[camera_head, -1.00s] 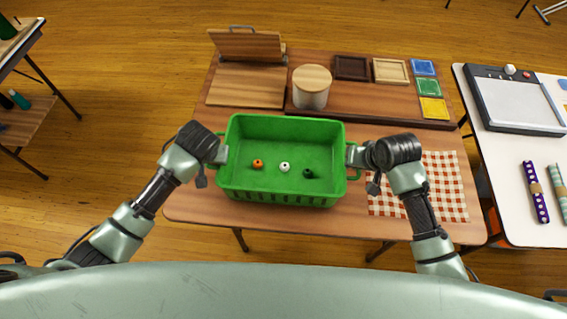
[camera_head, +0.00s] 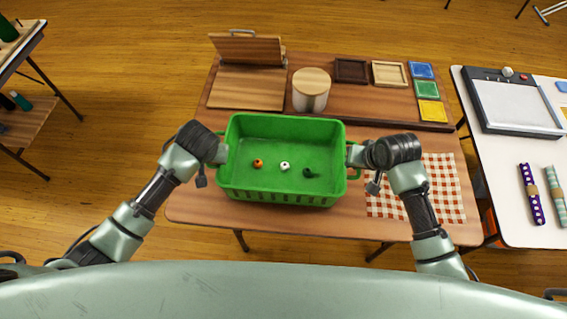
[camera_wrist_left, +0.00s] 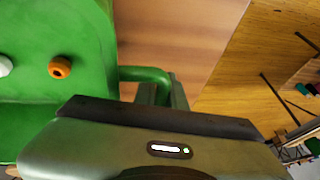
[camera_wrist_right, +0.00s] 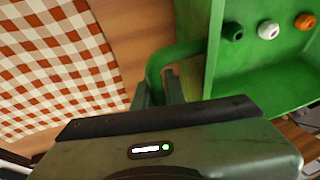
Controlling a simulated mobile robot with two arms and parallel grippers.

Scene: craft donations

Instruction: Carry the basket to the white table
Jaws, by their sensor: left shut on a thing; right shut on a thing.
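The green basket (camera_head: 280,196) is in front of me, over the near part of the brown table (camera_head: 200,212). Inside it lie an orange bead (camera_head: 258,163), a white bead (camera_head: 285,166) and a dark green bead (camera_head: 309,173). My left gripper (camera_head: 221,154) is shut on the left handle, which shows in the left wrist view (camera_wrist_left: 142,73). My right gripper (camera_head: 353,155) is shut on the right handle, seen in the right wrist view (camera_wrist_right: 165,58). The basket looks level; I cannot tell its height above the tabletop. The white table (camera_head: 500,170) stands to the right.
A lidded canister (camera_head: 311,92), a hinged wooden board (camera_head: 245,85) and a tray (camera_head: 385,113) with small frames stand behind the basket. A checkered cloth (camera_head: 440,185) lies right of it. The white table holds a framed board (camera_head: 515,105) and two rolls; its near-left part is clear.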

